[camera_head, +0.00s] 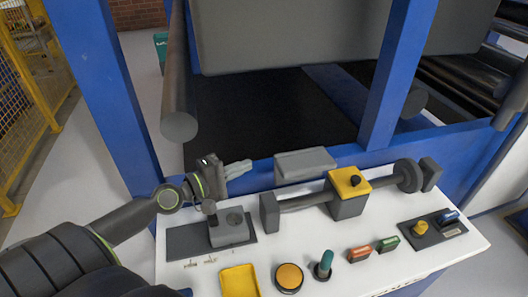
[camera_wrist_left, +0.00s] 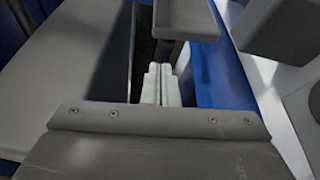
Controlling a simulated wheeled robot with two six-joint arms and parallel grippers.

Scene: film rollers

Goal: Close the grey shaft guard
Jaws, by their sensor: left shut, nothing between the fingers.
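The grey shaft guard (camera_head: 305,163) looks like a flat grey cover. It stands behind the left part of the shaft (camera_head: 305,201), which lies uncovered between its end blocks. My left gripper (camera_head: 246,166) is shut and empty. It is left of the guard, with its pale fingertips pointing right towards it and a gap between them. In the left wrist view the closed fingers (camera_wrist_left: 161,85) point forward, and a grey panel that appears to be the guard (camera_wrist_left: 185,18) is ahead of them. The guard's hinge is not clear. My right gripper is not in view.
A block with a yellow top (camera_head: 348,182) sits on the shaft. A grey box with a knob (camera_head: 230,229) lies below my left gripper. A yellow tray (camera_head: 240,281), buttons and switches line the white panel's front. Blue posts (camera_head: 398,70) rise behind.

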